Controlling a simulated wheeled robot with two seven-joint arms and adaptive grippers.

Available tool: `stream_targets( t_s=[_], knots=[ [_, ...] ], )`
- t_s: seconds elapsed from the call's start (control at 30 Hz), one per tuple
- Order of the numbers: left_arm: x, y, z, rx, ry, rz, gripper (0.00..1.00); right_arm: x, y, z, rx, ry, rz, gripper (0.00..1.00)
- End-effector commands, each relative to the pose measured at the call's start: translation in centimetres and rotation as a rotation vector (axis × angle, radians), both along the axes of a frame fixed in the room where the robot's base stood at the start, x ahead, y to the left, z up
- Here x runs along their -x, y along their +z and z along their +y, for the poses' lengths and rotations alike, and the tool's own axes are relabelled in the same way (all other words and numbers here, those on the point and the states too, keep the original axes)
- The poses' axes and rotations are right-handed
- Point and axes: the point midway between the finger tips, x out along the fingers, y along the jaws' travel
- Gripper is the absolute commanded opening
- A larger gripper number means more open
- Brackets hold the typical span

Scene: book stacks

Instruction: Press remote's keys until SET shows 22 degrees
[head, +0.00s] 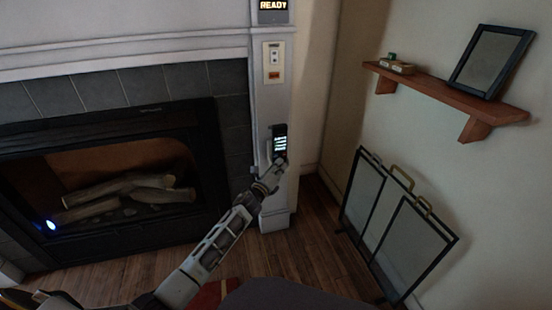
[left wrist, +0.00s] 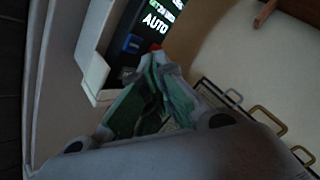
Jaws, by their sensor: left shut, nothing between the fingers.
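The remote (head: 280,138) is a dark upright device with a lit screen, in a white holder on the white fireplace pillar. In the left wrist view the remote (left wrist: 146,25) shows "AUTO" in white letters; the line above is cut by the frame edge and its number is not clearly readable. A blue key (left wrist: 132,43) and a red key (left wrist: 156,47) sit below the screen. My left gripper (left wrist: 158,62) is shut and empty, its tips right at the red key; whether they touch it I cannot tell. In the head view my left gripper (head: 279,160) covers the remote's lower part. My right gripper is not in view.
A "READY" display (head: 273,6) and a white switch plate (head: 274,62) are above the remote. The fireplace (head: 120,190) with logs is at left. A folding screen (head: 395,225) stands at right, below a wooden shelf (head: 450,92) with a frame (head: 490,62).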

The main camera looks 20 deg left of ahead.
Motion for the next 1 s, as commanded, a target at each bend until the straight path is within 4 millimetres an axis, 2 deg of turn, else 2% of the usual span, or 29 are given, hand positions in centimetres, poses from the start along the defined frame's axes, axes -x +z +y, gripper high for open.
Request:
stream_targets(
  t_s=[0.23,1.0],
  knots=[
    [-0.54,-0.01,0.38,0.0,0.001,0.001,0.0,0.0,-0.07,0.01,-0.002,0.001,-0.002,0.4],
    [-0.54,0.02,0.39,0.0,0.001,0.001,0.0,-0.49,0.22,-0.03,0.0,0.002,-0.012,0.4]
  ],
)
